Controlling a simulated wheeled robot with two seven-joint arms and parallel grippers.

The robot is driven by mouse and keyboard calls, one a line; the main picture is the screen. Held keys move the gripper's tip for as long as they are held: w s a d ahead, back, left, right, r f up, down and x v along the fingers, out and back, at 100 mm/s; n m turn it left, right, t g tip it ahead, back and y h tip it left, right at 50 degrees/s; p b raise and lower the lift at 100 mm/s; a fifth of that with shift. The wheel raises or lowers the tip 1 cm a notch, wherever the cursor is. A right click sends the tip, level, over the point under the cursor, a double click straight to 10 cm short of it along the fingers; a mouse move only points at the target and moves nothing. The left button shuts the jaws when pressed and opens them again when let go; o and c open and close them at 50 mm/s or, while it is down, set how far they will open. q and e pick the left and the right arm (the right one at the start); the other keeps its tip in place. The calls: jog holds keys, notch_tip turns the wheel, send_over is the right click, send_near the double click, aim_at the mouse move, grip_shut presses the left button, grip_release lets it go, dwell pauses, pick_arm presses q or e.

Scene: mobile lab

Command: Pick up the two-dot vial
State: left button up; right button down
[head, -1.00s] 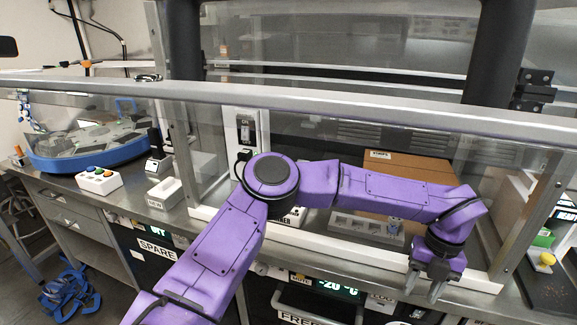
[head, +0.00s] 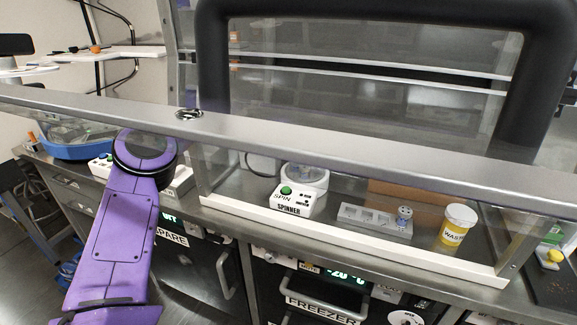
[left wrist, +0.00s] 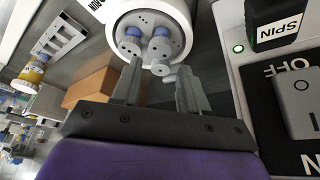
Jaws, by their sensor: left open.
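The white spinner (head: 297,202) is left of the rack. In the left wrist view, the spinner's round bowl (left wrist: 178,12) holds vials with blue caps, a left one (left wrist: 130,33) and a right one (left wrist: 162,33); their dot counts are unclear. My left gripper (left wrist: 159,68) is open and empty, its fingertips pointing toward the bowl, apart from the caps. It is hidden in the head view. My right gripper is not in view.
A waste jar (head: 457,225) stands right of the rack, with a cardboard box (head: 390,197) behind. A clear-fronted enclosure with a metal top rail (head: 330,135) surrounds them. In the left wrist view, a box with a SPIN label (left wrist: 278,30) and a switch (left wrist: 298,95) are close on the right.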

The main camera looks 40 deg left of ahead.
pick_arm(q)
jog(key=p+x, duration=0.1)
jog(key=x, duration=0.5)
jog(key=shift+f+p, duration=0.1)
jog(key=shift+p, duration=0.25)
jog(key=shift+s+d+f, duration=0.2)
jog(key=shift+f, duration=0.15)
jog(key=c, duration=0.4)
jog(key=shift+w+f, duration=0.2)
jog(key=shift+c, duration=1.3)
